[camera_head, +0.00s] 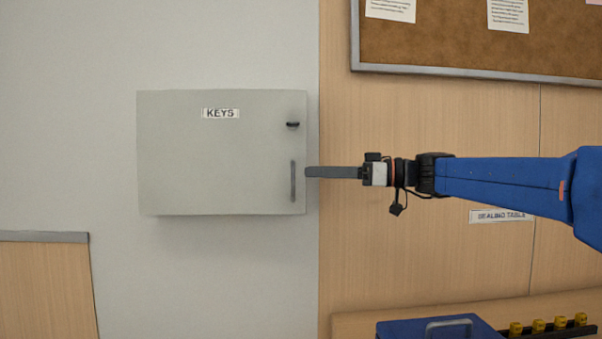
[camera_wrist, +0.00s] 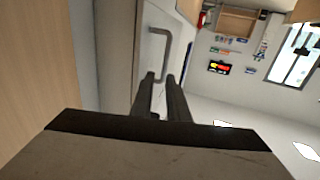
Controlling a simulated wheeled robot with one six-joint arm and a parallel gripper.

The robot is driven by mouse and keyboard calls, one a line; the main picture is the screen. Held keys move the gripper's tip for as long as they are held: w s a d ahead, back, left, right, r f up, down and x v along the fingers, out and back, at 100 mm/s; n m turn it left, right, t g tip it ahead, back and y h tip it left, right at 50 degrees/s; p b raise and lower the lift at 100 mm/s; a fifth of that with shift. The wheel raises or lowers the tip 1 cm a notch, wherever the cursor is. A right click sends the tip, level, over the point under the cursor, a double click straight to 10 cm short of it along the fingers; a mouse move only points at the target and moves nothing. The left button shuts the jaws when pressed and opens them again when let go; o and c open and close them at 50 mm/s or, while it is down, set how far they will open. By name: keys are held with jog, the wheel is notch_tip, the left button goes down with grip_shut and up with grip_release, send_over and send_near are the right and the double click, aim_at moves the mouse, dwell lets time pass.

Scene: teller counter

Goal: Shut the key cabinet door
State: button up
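The grey key cabinet door (camera_head: 220,160) carries a KEYS label, a dark lock knob and a vertical bar handle (camera_head: 293,181) near its right edge. The door lies flat against the cabinet body or very close to it; I cannot tell whether a small gap remains. My gripper (camera_head: 308,172) is at the door's right edge, level with the handle, pointing left. In the wrist view the handle (camera_wrist: 168,42) is just beyond my two fingertips. A narrow gap shows between the fingers, with nothing held. Whether a fingertip touches the door is unclear.
A cork board (camera_head: 470,45) hangs on the wood panel at upper right. A blue box (camera_head: 410,330) with a grey handle and several yellow objects (camera_head: 538,325) are on the counter at lower right. The wall below the cabinet is clear.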

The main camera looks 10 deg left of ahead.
jog(key=d, duration=1.1)
jog(key=shift+s, duration=0.3)
